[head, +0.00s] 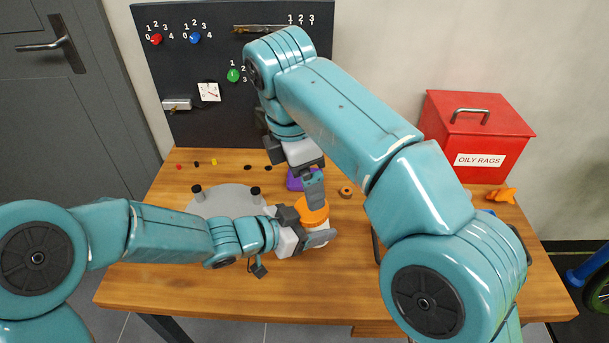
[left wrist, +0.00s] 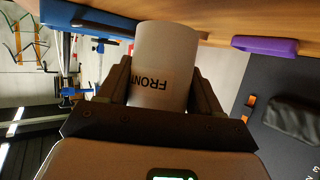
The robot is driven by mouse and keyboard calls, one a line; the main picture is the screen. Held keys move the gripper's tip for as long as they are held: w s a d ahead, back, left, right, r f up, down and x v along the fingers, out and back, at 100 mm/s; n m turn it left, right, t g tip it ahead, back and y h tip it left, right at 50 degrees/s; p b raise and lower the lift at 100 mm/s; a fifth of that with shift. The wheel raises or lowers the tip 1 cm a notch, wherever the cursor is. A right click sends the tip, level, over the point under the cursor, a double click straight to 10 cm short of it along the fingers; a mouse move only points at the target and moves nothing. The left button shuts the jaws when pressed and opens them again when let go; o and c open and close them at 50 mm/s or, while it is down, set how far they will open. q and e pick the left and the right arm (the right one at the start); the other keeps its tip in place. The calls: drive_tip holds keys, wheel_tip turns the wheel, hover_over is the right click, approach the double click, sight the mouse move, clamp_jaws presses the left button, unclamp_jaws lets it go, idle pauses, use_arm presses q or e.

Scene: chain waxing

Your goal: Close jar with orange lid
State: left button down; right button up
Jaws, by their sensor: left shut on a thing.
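The white jar (left wrist: 165,55) fills the middle of the left wrist view, with the word FRONT on its side. My left gripper (left wrist: 160,90) is shut on it, one finger on each side. In the head view my left gripper (head: 312,236) is over the table, and the orange lid (head: 312,210) shows just above its fingers. Most of the jar is hidden there. My right gripper (head: 314,190) points down at the orange lid, with a finger at its upper edge. Whether it grips the lid, and whether the lid sits on the jar, I cannot tell.
A purple object (head: 296,181) is behind the lid, with a small brown ring (head: 345,192) to its right. A grey plate with black knobs (head: 226,197) lies left. A red oily-rags box (head: 470,135) stands at the back right. A dark panel (head: 205,65) rises behind the table.

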sight(306, 210)
drive_tip(key=shift+w+d+f, duration=0.1)
drive_tip(key=shift+d+f, duration=0.05)
drive_tip(key=shift+f, duration=1.15)
drive_tip(key=shift+w+d+f, duration=0.15)
drive_tip(key=shift+d+f, duration=0.05)
drive_tip(key=shift+f, duration=1.15)
drive_tip(key=shift+w+d+f, duration=0.1)
drive_tip(key=shift+d+f, duration=0.05)
drive_tip(key=shift+f, duration=1.15)
drive_tip(key=c, duration=1.1)
drive_tip(key=m, duration=0.3)
drive_tip(key=o, duration=1.2)
drive_tip(key=shift+s+a+r, duration=0.1)
drive_tip(key=shift+a+r, duration=0.05)
drive_tip(key=shift+r, duration=1)
drive_tip(key=shift+s+a+r, duration=0.1)
drive_tip(key=shift+a+r, duration=0.05)
drive_tip(key=shift+r, duration=0.95)
drive_tip(key=shift+o, duration=0.3)
drive_tip(key=shift+r, duration=0.1)
